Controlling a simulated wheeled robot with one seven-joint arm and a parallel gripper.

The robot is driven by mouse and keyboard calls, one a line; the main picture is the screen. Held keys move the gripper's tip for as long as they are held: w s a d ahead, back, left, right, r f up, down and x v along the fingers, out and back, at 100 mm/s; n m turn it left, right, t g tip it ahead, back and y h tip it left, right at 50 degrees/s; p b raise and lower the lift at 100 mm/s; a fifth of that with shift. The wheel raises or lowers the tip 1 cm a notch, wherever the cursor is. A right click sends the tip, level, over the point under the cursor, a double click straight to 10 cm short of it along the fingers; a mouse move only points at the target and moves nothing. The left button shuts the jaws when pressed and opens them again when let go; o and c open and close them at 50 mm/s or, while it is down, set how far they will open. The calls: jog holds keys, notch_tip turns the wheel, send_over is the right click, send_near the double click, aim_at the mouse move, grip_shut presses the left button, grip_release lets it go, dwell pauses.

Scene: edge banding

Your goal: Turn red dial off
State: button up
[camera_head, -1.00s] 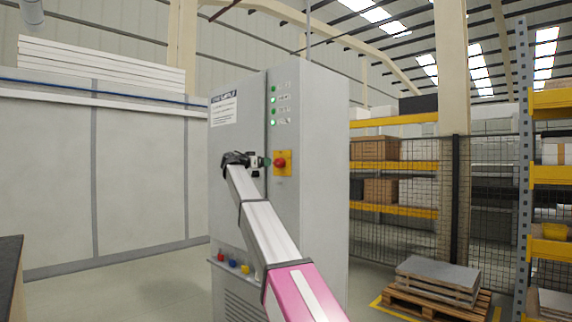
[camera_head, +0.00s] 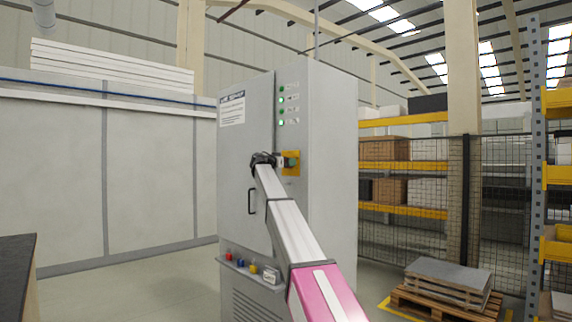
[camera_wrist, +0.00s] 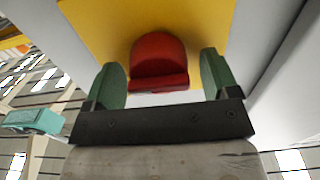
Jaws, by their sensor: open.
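The red dial (camera_wrist: 160,62) sits on a yellow plate (camera_wrist: 90,25) in the wrist view, between the two green fingers of my gripper (camera_wrist: 163,80). The fingers are open, one on each side of the dial, with a small gap showing on both sides. In the head view my gripper (camera_head: 288,162) is at the yellow plate (camera_head: 292,170) on the front of the grey cabinet (camera_head: 335,200). There the dial is hidden behind the gripper.
Green lights (camera_head: 281,105) show above the plate. A black door handle (camera_head: 251,201) and a ledge with small coloured knobs (camera_head: 240,263) are lower on the cabinet. A pallet with sheets (camera_head: 448,280) stands on the floor to the right.

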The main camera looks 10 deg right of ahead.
jog(key=c, duration=0.9)
jog(key=n, duration=0.4)
jog(key=shift+n, duration=0.4)
jog(key=n, duration=0.4)
jog(key=shift+w+a+n, duration=0.1)
jog(key=shift+w+n, duration=0.05)
jog(key=shift+n, duration=0.15)
jog(key=n, duration=0.4)
jog(key=shift+f, duration=0.15)
jog(key=shift+f+n, duration=0.1)
jog(key=shift+n, duration=2.2)
